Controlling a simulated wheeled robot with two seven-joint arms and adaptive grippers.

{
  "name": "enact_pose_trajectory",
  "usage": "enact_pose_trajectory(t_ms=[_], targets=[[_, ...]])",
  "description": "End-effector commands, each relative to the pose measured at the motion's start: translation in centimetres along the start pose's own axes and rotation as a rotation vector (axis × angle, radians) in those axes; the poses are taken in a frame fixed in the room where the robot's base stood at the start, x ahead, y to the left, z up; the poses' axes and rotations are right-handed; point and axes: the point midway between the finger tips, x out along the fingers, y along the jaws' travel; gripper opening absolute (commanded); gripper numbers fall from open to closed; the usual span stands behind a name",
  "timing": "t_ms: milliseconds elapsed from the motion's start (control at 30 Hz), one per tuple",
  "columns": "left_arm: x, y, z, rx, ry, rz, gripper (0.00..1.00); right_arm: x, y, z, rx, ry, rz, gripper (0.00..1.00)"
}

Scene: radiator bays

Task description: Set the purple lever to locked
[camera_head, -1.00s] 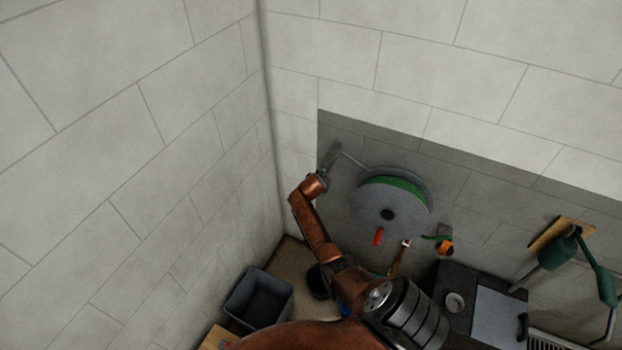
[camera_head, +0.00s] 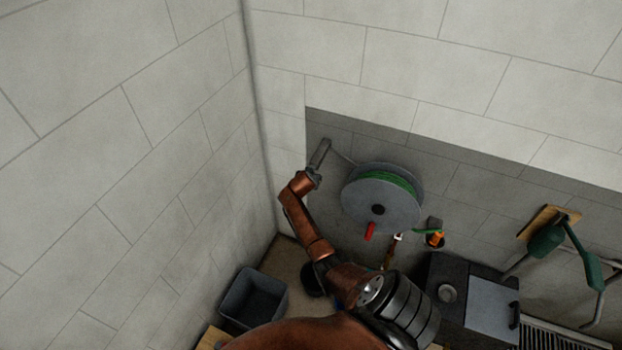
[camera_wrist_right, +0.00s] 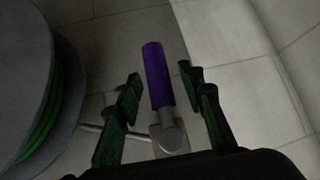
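In the right wrist view, a purple lever (camera_wrist_right: 156,72) stands up from a grey metal mount (camera_wrist_right: 169,135). My right gripper (camera_wrist_right: 166,80) is open, with a dark green finger on each side of the lever. Gaps show between the lever and both fingers. In the head view, my copper right arm reaches up the wall, and its gripper end (camera_head: 312,168) is left of the hose reel. The lever's purple grip cannot be made out there. My left gripper is not in view.
The grey reel with green hose (camera_head: 380,200) is close to the right of my right gripper, with a red handle (camera_head: 369,231) below its centre. A grey bin (camera_head: 253,298) stands in the corner. A dark cabinet (camera_head: 458,300) and a green-padded fixture (camera_head: 556,238) are farther right.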

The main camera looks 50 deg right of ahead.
Motion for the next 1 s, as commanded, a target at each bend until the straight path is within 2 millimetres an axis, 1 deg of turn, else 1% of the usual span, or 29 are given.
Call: enact_pose_trajectory(t_ms=[167, 267, 500, 700, 833, 1000], targets=[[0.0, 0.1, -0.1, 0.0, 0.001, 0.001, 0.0, -1.6, -0.1, 0.1, 0.001, 0.001, -0.002, 0.36], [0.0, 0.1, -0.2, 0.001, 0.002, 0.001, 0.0, -3.1, 0.0, 0.1, 0.002, 0.001, -0.003, 0.36], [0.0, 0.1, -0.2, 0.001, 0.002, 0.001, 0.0, -7.6, -0.1, 0.1, 0.003, 0.0, -0.002, 0.36], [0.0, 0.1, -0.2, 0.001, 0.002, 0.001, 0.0, -10.5, 0.0, 0.1, 0.001, 0.001, 0.0, 0.36], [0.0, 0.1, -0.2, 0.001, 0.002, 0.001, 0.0, -11.5, 0.1, 0.1, 0.0, 0.0, 0.0, 0.36], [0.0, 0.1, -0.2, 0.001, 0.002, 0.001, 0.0, -11.8, 0.1, 0.1, 0.0, -0.001, 0.002, 0.36]])
